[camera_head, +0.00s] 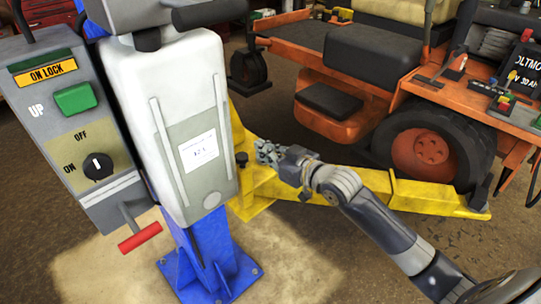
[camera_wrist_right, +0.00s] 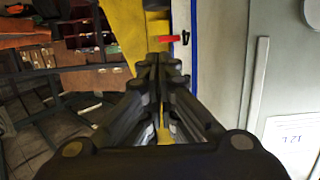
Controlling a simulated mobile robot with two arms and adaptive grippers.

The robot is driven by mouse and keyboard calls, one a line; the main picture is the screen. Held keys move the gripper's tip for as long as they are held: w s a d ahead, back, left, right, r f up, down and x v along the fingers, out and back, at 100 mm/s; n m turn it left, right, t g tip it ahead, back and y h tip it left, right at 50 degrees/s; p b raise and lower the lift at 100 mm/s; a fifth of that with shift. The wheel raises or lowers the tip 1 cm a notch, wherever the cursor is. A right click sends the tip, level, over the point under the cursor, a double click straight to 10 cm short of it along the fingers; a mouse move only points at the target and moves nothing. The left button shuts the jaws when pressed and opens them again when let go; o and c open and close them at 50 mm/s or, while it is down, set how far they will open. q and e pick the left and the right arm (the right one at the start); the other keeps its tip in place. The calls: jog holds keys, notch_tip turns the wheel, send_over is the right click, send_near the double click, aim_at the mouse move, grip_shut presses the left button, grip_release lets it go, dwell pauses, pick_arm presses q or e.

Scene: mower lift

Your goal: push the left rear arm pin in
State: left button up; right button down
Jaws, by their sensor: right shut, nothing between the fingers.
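A small red piece with a black end (camera_wrist_right: 168,38) shows just beyond the fingertips, in front of yellow metal (camera_wrist_right: 118,32). My left gripper is not in view.
The blue lift post (camera_head: 205,262) with its pale cover (camera_head: 185,90) stands left of the gripper. A grey control box (camera_head: 75,130) with a red-handled lever (camera_head: 140,237) is further left. An orange mower (camera_head: 345,125) stands behind, its wheel (camera_head: 430,150) near the yellow arm.

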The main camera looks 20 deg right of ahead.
jog(key=shift+v, duration=1.15)
